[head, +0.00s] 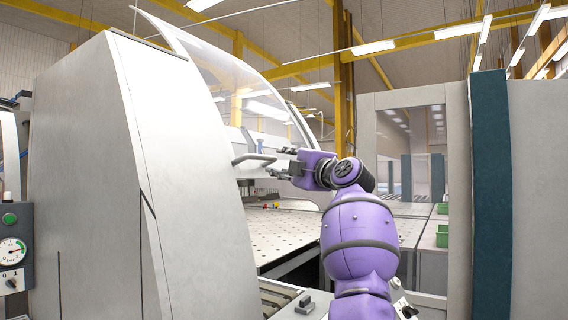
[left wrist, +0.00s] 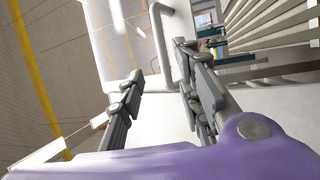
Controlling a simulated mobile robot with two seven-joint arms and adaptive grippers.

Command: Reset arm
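My purple left arm reaches up from the bottom of the head view. Its grey left gripper (head: 278,162) points left, just short of a grey bar handle (head: 253,159) by the curved clear guard of the machine. My right gripper is in neither view.
A tall light-grey machine housing (head: 95,180) stands at left, with the curved clear guard (head: 225,75) above. A perforated table (head: 285,235) lies below the gripper. A grey panel with a teal post (head: 489,190) stands at right. A gauge panel (head: 14,250) is at far left.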

